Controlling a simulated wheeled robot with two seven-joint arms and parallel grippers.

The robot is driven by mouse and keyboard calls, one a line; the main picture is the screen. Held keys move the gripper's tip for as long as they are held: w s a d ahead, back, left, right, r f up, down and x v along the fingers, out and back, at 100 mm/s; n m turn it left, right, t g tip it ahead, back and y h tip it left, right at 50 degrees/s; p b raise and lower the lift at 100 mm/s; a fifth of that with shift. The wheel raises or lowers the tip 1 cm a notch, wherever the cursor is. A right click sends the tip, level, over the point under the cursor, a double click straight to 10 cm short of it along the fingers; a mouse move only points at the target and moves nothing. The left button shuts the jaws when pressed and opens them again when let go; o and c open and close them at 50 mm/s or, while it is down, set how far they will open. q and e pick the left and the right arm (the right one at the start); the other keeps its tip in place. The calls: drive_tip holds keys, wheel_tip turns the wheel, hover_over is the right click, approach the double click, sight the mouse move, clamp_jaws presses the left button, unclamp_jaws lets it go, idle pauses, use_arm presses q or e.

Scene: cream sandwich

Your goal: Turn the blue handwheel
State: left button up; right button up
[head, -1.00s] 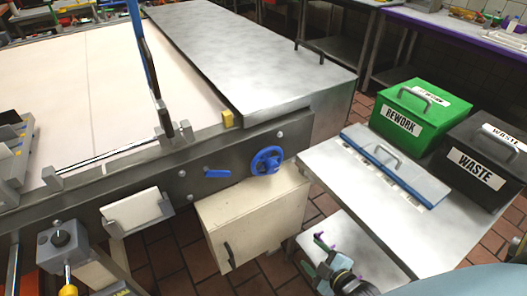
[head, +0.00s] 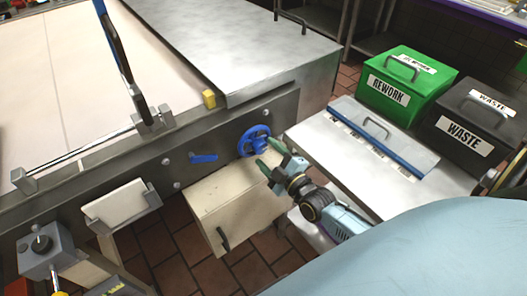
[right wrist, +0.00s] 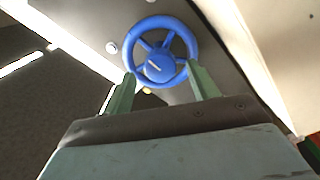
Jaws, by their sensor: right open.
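The blue handwheel (head: 253,141) is mounted on the front metal panel of the conveyor, to the right of a blue lever. In the right wrist view the handwheel (right wrist: 160,52) faces me, with spokes and a blue hub with a pale mark. My right gripper (head: 268,170) is open just in front of and below the wheel in the head view. In the right wrist view its two green fingers (right wrist: 160,85) stand apart at the lower left and lower right of the rim. I cannot tell whether they touch it. My left gripper is not in view.
A blue lever (head: 203,157) sits left of the wheel. A cream cabinet (head: 225,205) is below. The side table (head: 325,150) with a blue-edged lid, a green REWORK bin (head: 405,90) and a black WASTE bin (head: 472,128) stand right.

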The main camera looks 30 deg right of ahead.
sight(255, 142)
drive_tip(key=shift+w+a, duration=0.1)
drive_tip(key=shift+w, duration=1.2)
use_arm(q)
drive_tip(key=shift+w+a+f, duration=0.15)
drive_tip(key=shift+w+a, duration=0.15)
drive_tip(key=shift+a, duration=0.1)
use_arm(e)
drive_tip(key=c, duration=1)
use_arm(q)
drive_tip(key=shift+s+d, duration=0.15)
use_arm(e)
drive_tip(key=shift+m, duration=0.4)
